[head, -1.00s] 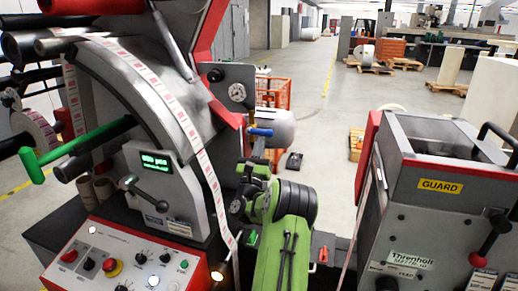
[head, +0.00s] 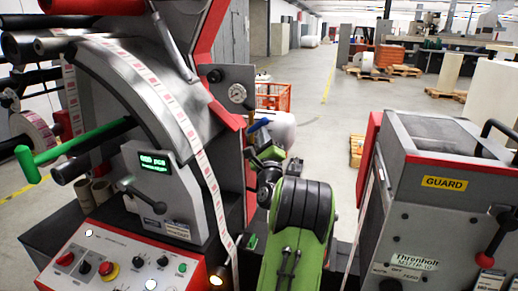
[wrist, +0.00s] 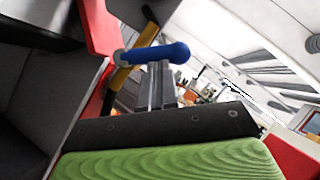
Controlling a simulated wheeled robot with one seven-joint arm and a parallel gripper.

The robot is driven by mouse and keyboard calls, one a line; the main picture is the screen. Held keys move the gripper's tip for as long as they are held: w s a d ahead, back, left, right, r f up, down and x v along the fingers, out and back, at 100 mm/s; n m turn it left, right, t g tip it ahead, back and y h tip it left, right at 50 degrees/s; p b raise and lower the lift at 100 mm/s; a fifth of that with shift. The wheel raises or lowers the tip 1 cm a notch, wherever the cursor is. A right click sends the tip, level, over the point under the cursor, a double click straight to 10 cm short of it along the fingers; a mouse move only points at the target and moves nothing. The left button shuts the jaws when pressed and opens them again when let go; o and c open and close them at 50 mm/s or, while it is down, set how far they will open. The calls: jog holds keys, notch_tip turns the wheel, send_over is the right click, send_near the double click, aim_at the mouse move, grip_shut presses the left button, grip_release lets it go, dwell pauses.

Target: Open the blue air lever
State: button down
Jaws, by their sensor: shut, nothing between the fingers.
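The blue air lever (head: 258,125) is on the machine's right side, below the gauge, and slants up to the right in the head view. In the wrist view the blue lever (wrist: 152,53) is a bar lying across a yellow fitting (wrist: 142,42). My gripper (wrist: 157,70) is shut and empty. Its fingertips end right at the lever's lower edge in the wrist view; I cannot tell whether they touch it. In the head view my gripper (head: 262,140) is just below the lever, its fingertips small and partly hidden.
A pale tank (head: 282,132) and an orange crate (head: 275,95) stand behind my gripper. A control panel (head: 125,262) is at front left, and a grey guard box (head: 440,150) is at right. Open floor lies beyond.

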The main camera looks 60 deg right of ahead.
aim_at(259, 125)
jog(key=r+n+y, duration=0.1)
jog(key=n, duration=0.1)
jog(key=n+y+p, duration=0.1)
jog(key=n, duration=0.1)
jog(key=r+n+y+p, duration=0.1)
jog(key=shift+w+r+n+t, duration=0.3)
jog(key=shift+r+n+t, duration=0.05)
jog(key=shift+n+t, duration=0.05)
jog(key=shift+w+a+r+n+g+y+p, duration=0.1)
jog(key=shift+w+r+n+g+y+p, duration=0.15)
jog(key=shift+n+y+p, duration=0.25)
jog(key=shift+w+r+n+g+y+p, duration=0.1)
jog(key=shift+r+n+g+y+p, duration=0.1)
jog(key=shift+n+y+p, duration=0.35)
jog(key=shift+w+r+n+g+y+p, duration=0.15)
jog(key=shift+w+n+y+p, duration=0.1)
jog(key=shift+n+p, duration=0.25)
jog(key=shift+w+r+n+g+y+p, duration=0.15)
jog(key=shift+w+n+y+p, duration=0.1)
jog(key=shift+n, duration=0.4)
jog(key=shift+f, duration=0.1)
